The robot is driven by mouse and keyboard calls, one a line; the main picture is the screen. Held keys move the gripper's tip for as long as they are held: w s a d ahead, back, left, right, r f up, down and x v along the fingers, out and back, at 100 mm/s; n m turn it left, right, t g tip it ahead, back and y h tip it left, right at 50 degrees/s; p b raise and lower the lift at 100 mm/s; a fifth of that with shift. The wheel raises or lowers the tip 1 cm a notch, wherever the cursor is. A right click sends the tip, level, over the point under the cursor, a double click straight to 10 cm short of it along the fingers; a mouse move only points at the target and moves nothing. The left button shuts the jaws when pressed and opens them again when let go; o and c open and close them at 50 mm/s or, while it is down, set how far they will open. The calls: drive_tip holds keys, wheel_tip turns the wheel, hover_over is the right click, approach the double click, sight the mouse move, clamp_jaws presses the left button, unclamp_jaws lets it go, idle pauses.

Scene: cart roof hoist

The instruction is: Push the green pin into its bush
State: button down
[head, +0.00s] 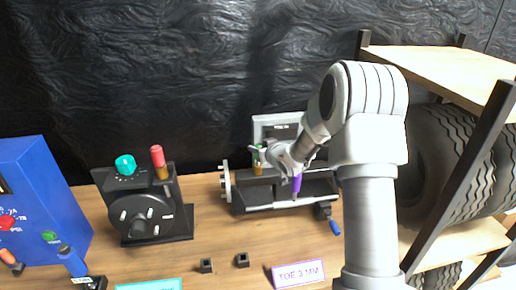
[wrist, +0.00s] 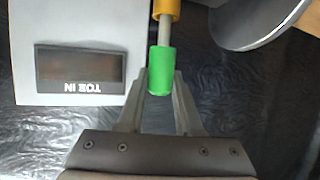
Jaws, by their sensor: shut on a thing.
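The green pin (wrist: 161,72) has a green head and a grey shaft in the wrist view. The shaft runs straight to the yellow bush (wrist: 167,9) at the top edge; a stretch of bare shaft shows between head and bush. My gripper (wrist: 160,84) is shut on the green head, one finger on each side. In the head view the green pin (head: 256,147) stands above the yellow bush (head: 257,168) on the dark fixture, and my gripper (head: 268,154) reaches it from the right. How deep the shaft sits is hidden.
A grey panel (wrist: 75,30) marked TOE IN is close beside the pin, with a round metal disc (wrist: 240,15) opposite. In the head view a purple handle (head: 296,183) is by my wrist. A black dial unit (head: 140,215) stands left, a wooden shelf (head: 440,65) with tyres right.

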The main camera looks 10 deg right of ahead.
drive_tip(key=shift+f+b, duration=1.15)
drive_tip(key=shift+f, duration=0.25)
drive_tip(key=c, duration=0.5)
unclamp_jaws()
drive_tip(key=shift+s, duration=0.1)
drive_tip(key=p+v, duration=0.1)
drive_tip(key=v, duration=1.6)
drive_tip(key=shift+r+p, duration=0.2)
drive_tip(key=shift+p, duration=0.2)
